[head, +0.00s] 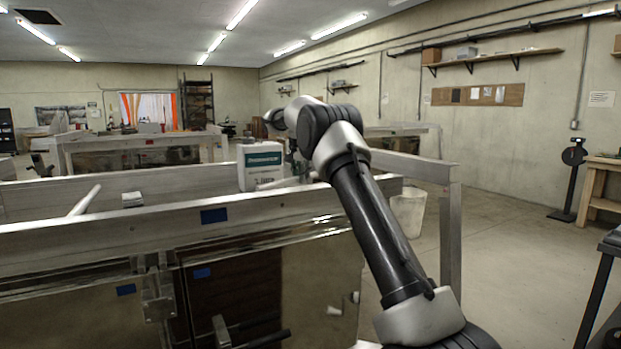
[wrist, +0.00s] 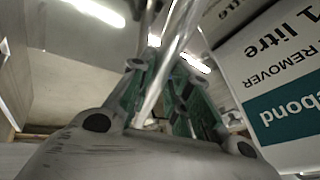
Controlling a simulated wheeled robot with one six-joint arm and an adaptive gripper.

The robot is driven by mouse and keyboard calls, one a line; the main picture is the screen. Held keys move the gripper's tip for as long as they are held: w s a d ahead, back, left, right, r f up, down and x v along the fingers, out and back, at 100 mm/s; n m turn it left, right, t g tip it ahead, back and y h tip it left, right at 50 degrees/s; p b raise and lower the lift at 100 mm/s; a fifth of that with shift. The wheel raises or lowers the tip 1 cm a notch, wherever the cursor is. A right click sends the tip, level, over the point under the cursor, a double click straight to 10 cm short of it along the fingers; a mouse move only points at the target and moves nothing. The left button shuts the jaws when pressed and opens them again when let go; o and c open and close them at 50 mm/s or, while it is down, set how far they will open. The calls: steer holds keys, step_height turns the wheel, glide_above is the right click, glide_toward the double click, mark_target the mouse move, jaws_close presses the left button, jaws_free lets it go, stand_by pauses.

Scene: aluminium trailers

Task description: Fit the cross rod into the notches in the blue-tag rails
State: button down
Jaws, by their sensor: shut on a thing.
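In the wrist view my gripper (wrist: 160,80) is shut on a shiny metal rod, the cross rod (wrist: 174,42), which runs up and away between the green-padded fingers. In the head view the gripper is mostly hidden behind my arm, near the white bottle. The near trailer rail (head: 120,232) carries a blue tag (head: 213,216) and runs across the picture. A far rail (head: 165,182) lies behind it. I cannot make out the notches or whether the rod touches a rail.
A white remover bottle (head: 260,166) stands at the rails, close to the right of my gripper in the wrist view (wrist: 275,75). A pale bar (head: 84,201) slants between the rails at left. A bin (head: 408,212) stands on open floor at right.

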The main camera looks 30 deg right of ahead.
steer(key=d, duration=0.3)
steer(key=shift+d, duration=0.2)
steer(key=shift+d+f, duration=0.35)
steer(key=shift+f, duration=0.35)
steer(key=shift+f, duration=0.55)
steer(key=c, duration=1.3)
jaws_free()
steer(key=shift+c, duration=0.2)
